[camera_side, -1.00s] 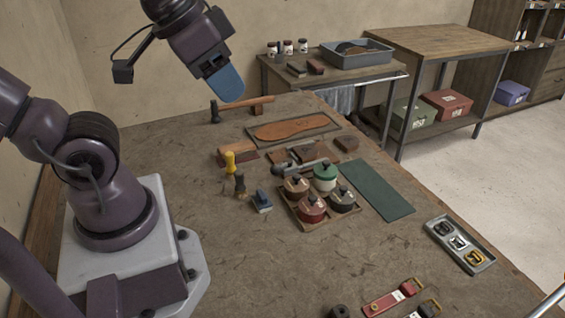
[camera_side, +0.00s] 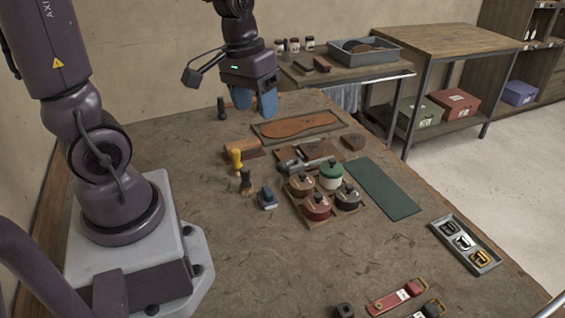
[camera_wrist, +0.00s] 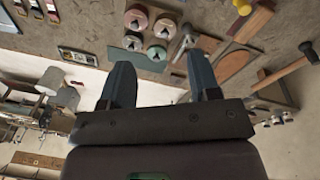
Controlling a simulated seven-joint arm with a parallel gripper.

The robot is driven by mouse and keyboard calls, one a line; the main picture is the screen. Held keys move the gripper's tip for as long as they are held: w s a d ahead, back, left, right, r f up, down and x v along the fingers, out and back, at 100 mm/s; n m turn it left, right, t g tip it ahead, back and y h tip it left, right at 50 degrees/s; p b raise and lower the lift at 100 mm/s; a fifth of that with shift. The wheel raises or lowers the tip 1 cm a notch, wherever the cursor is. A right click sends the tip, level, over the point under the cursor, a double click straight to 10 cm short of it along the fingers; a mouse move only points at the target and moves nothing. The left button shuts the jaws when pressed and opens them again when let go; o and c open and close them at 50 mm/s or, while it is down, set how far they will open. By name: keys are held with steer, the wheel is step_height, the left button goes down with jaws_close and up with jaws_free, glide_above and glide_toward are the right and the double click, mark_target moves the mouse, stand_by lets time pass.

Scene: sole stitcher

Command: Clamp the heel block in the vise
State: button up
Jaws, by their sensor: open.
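My gripper (camera_side: 254,105) is open and empty, with two blue fingers pointing down over the far left part of the bench; the fingers also show apart in the wrist view (camera_wrist: 160,85). A small dark brown heel-shaped piece (camera_side: 354,142) lies right of the leather pieces; I cannot tell for sure that it is the heel block. A brown wooden block (camera_side: 240,147) lies nearer, below my gripper in the picture. I cannot make out a vise in either view. A hammer (camera_side: 222,107) lies behind my fingers, its handle mostly hidden in the side view; it shows in the wrist view (camera_wrist: 285,72).
A sole on a tray (camera_side: 300,126), several lidded pots (camera_side: 317,207), a yellow-handled tool (camera_side: 236,158) and a green mat (camera_side: 384,189) occupy the bench. A buckle tray (camera_side: 465,244) is at the right edge.

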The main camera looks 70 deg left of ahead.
mark_target(281, 163)
steer(key=w+a+f+n, duration=0.6)
steer(key=a+f, duration=0.3)
steer(key=shift+h, duration=0.3)
steer(key=f, duration=0.4)
steer(key=w+d+f, duration=0.1)
steer(key=f, duration=0.3)
steer(key=w+f, duration=0.1)
steer(key=f, duration=0.3)
steer(key=shift+d+f, duration=0.3)
steer(key=shift+f, duration=0.1)
jaws_close()
